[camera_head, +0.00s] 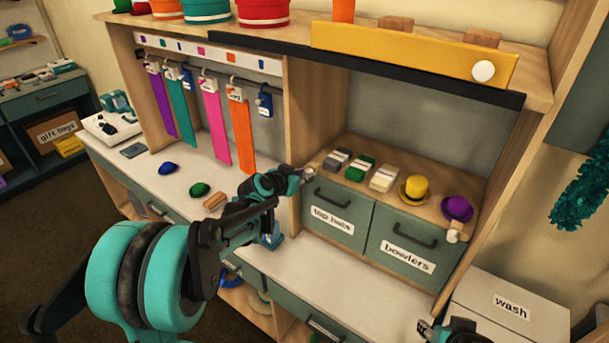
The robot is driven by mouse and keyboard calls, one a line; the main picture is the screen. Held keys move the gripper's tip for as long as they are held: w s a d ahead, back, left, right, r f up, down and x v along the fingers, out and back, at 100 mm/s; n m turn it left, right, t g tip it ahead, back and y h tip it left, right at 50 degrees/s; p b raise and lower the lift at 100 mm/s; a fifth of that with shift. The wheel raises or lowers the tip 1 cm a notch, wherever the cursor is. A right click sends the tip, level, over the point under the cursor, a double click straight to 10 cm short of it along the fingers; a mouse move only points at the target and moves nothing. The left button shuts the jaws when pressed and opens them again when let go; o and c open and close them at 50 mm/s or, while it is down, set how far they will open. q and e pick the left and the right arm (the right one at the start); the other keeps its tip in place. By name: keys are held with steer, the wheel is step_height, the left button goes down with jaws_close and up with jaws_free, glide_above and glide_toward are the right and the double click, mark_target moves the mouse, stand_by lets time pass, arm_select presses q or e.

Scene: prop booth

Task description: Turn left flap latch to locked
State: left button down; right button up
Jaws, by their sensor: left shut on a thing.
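My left gripper (300,174) reaches in from the left to the left front post of the right-hand bay. It is shut on the left flap latch (309,172), a small pale knob mostly hidden by the fingers, so its turn angle cannot be told. A yellow flap (400,52) with a round white knob lies raised along the top of the bay. A pale block-like latch (455,232) shows at the bay's right side. My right gripper (450,330) is partly in view at the bottom edge, apart from the bay; its fingers are unclear.
Drawers labelled "top hats" (334,217) and "bowlers" (402,244) sit just right of my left gripper. Small yellow (415,188) and purple (457,207) hats stand above them. Coloured ribbons (211,120) hang at left. A white "wash" box (510,305) stands at lower right.

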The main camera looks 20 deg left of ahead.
arm_select(q)
steer(key=n+h, duration=0.1)
steer(key=n, duration=0.1)
steer(key=n+h+b, duration=0.1)
steer(key=n+h, duration=0.1)
steer(key=n+g+h, duration=0.1)
steer(key=n, duration=0.1)
steer(key=shift+w+a+h+b, duration=0.15)
steer(key=shift+a+h+b, duration=0.2)
steer(key=shift+h+b, duration=0.05)
stand_by(0.4)
steer(key=c, duration=1.3)
jaws_free()
steer(key=shift+f, duration=0.1)
steer(key=v, duration=1.2)
